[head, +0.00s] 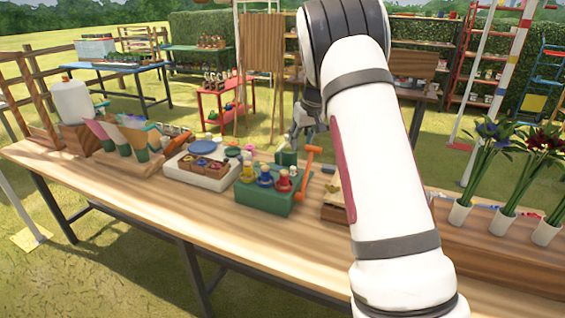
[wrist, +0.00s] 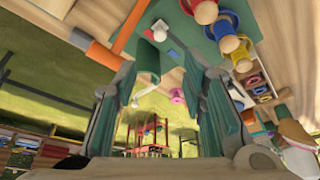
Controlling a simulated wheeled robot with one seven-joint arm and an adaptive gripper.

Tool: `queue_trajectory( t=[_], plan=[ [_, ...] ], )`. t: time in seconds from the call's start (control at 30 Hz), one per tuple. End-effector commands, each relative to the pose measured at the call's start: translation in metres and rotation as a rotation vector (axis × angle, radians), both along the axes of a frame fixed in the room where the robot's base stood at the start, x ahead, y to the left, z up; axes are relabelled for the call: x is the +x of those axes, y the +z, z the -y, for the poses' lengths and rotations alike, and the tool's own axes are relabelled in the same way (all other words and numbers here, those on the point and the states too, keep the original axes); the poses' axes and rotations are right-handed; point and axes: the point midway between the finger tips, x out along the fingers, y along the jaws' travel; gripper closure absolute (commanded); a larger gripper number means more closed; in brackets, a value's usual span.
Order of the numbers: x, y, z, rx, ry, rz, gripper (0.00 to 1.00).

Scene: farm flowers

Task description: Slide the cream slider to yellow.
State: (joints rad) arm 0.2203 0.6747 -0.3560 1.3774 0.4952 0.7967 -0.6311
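A green box (head: 264,196) stands on the wooden table, with blue, yellow and red pegs on top. No yellow mark is clear on that panel. My gripper (head: 302,127) is above the table behind the box. In the wrist view my gripper (wrist: 163,78) has its fingers spread apart with the cream knob beyond them, not touched. My arm hides part of the table.
An orange hammer (head: 303,183) stands beside the box, and a dark green cylinder (head: 286,158) is close behind it. A white tray (head: 196,178) lies left of the box. Flower vases (head: 499,221) stand at the right. The table's front left is clear.

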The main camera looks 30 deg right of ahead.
Motion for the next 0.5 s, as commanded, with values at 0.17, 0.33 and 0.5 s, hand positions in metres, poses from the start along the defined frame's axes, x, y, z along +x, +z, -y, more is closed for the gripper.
queue_trajectory(
  t=[0.17,0.33,0.5],
  plan=[
    [0.006,-0.017,0.001,-0.001,0.000,-0.002,0.62],
    [0.018,-0.047,0.002,0.000,0.000,-0.003,0.62],
    [0.030,-0.078,0.004,-0.001,0.001,-0.004,0.62]
  ],
)
